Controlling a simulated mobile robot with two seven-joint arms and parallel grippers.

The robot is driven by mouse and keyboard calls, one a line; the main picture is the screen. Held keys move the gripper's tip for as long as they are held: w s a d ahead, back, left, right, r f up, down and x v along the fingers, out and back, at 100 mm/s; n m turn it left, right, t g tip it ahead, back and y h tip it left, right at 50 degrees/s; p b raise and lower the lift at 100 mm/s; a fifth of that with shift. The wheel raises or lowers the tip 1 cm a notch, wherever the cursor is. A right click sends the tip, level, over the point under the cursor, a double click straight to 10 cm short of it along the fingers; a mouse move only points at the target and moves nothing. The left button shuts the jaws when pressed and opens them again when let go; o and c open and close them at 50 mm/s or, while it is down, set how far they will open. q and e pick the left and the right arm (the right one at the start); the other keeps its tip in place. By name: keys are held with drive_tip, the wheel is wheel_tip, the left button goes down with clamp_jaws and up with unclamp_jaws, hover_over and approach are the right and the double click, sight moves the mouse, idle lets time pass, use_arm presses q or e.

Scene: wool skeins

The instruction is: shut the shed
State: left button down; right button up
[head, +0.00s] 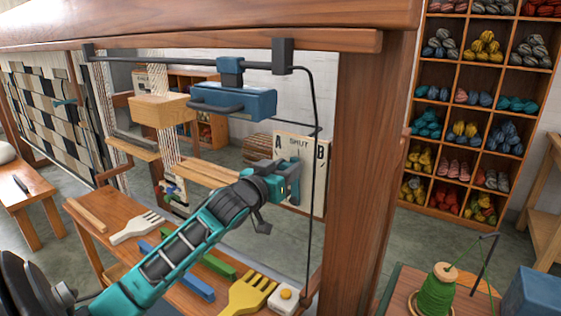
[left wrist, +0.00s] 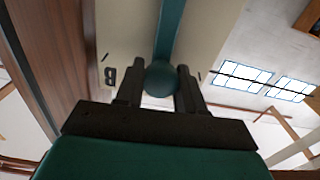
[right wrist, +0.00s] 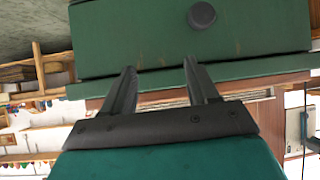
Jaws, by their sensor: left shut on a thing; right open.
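A cream board (head: 307,160) marked A, SHUT and B stands by the loom's right post. My left gripper (head: 290,182) is in front of it. In the left wrist view the left gripper (left wrist: 161,85) is shut on a round teal knob (left wrist: 161,77) at the end of a teal lever (left wrist: 168,30). The letter B is left of the knob there. In the head view the gripper hides the lever, so I cannot tell which mark it points to. My right gripper (right wrist: 162,85) is open and empty, near a green box (right wrist: 150,40) with a dark knob.
The thick wooden post (head: 365,160) stands just right of the board. A blue block (head: 232,102) and a light wooden block (head: 160,110) hang above my left arm. Below lie a yellow fork (head: 250,295) and a white fork (head: 137,228) on a bench. A green spool (head: 436,293) stands right.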

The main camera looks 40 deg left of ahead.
use_arm(q)
drive_tip(key=shift+d+m, duration=0.3)
drive_tip(key=c, duration=0.7)
unclamp_jaws()
drive_tip(key=shift+s, duration=0.1)
drive_tip(key=s, duration=0.4)
drive_tip(key=s+d, duration=0.1)
drive_tip(key=s, duration=0.7)
drive_tip(key=shift+s+d, duration=0.2)
drive_tip(key=shift+s, duration=0.1)
